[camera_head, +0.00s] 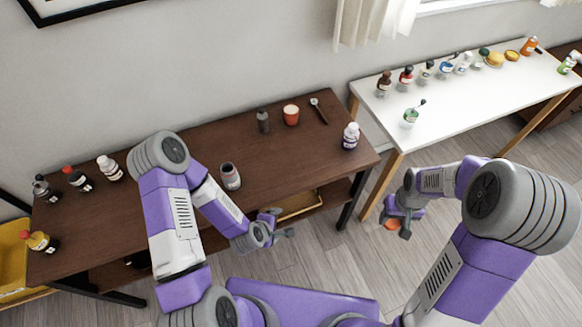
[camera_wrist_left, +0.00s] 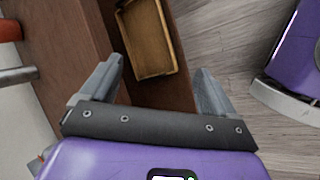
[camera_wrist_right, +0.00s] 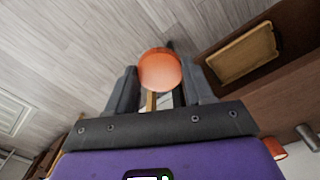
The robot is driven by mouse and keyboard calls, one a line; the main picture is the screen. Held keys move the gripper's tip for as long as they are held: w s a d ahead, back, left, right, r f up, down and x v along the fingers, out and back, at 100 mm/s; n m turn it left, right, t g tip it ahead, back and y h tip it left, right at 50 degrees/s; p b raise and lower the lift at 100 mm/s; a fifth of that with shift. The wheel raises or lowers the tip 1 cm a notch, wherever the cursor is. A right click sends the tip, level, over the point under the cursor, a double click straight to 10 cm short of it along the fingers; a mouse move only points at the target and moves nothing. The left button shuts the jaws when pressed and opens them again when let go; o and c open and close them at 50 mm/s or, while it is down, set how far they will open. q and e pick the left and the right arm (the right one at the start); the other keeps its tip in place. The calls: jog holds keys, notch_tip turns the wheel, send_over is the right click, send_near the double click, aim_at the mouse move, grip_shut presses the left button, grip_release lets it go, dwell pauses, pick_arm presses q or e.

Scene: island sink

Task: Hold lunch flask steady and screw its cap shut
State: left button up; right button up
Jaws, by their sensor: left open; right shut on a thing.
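The lunch flask, as far as I can tell, is the grey cylinder with a reddish band and dark top (camera_head: 231,177), upright near the front edge of the brown table. A grey and red cylinder, likely the same flask, shows at the left edge of the left wrist view (camera_wrist_left: 14,76). My left gripper (camera_head: 284,224) is open and empty, apart from the flask, beyond the table's front edge. My right gripper (camera_head: 400,229) is shut on an orange round cap (camera_wrist_right: 160,70), held in the air over the floor. The cap also shows in the head view (camera_head: 392,224).
On the brown table (camera_head: 190,150) stand an orange cup (camera_head: 291,115), a dark bottle (camera_head: 263,121), a spoon (camera_head: 317,108), a white bottle (camera_head: 350,136) and several bottles at left. A tray (camera_wrist_left: 148,40) lies on the lower shelf. A white table (camera_head: 450,110) holds several bottles.

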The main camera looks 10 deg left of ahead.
pick_arm(q)
jog(key=w+a+r+n+t+y, duration=0.1)
jog(key=a+n, duration=0.1)
jog(key=n, duration=0.2)
jog(key=w+a+r+n+t+y, duration=0.1)
jog(key=w+a+r+n, duration=0.1)
jog(key=n, duration=0.2)
jog(key=w+a+r+n+t+y, duration=0.1)
jog(key=a+n+y, duration=0.1)
jog(key=n, duration=0.2)
jog(key=shift+w+r+n+t, duration=0.2)
jog(key=shift+r+n+t, duration=0.1)
jog(key=shift+n, duration=0.1)
jog(key=n+t+y, duration=0.1)
jog(key=n+y, duration=0.5)
jog(key=n, duration=0.6)
send_near(230, 176)
notch_tip(230, 176, down, 2)
jog(key=w+a, duration=0.1)
jog(key=a, duration=0.1)
jog(key=shift+w+f, duration=0.1)
jog(key=shift+f, duration=0.1)
